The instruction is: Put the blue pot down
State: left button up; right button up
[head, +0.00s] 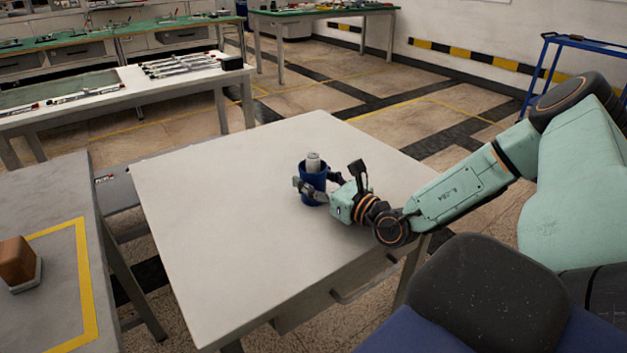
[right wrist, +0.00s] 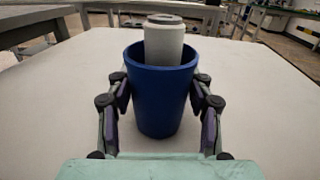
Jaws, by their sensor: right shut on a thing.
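The blue pot (head: 314,189) is upright over the pale table (head: 230,200), right of its middle, with a grey-white cylinder (head: 313,161) standing inside it. My right gripper (head: 316,187) is shut on the pot, a finger on each side. In the right wrist view the pot (right wrist: 160,95) sits between the fingers and the cylinder (right wrist: 164,42) sticks out above its rim. The pot's base appears at or very near the tabletop; I cannot tell whether it touches. My left gripper is not in view.
The tabletop around the pot is otherwise bare. A grey table (head: 60,240) with a yellow outline and a brown block (head: 17,262) stands at the left. A white bench (head: 120,98) with metal parts is behind. A blue cart (head: 580,42) is at the far right.

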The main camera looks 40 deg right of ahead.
jog(key=shift+f, duration=0.15)
jog(key=o, duration=1.1)
jog(key=shift+o, duration=0.2)
jog(key=shift+s+r+p, duration=0.2)
jog(key=shift+r+p, duration=0.05)
jog(key=shift+p, duration=0.1)
jog(key=s+p, duration=0.2)
jog(key=s, duration=0.1)
jog(key=s+p, duration=0.3)
jog(key=s, duration=0.1)
jog(key=s+p, duration=0.2)
jog(key=s, duration=0.1)
jog(key=shift+s+d+p, duration=0.25)
jog(key=shift+p, duration=0.05)
jog(key=shift+s+f, duration=0.1)
jog(key=shift+s, duration=0.5)
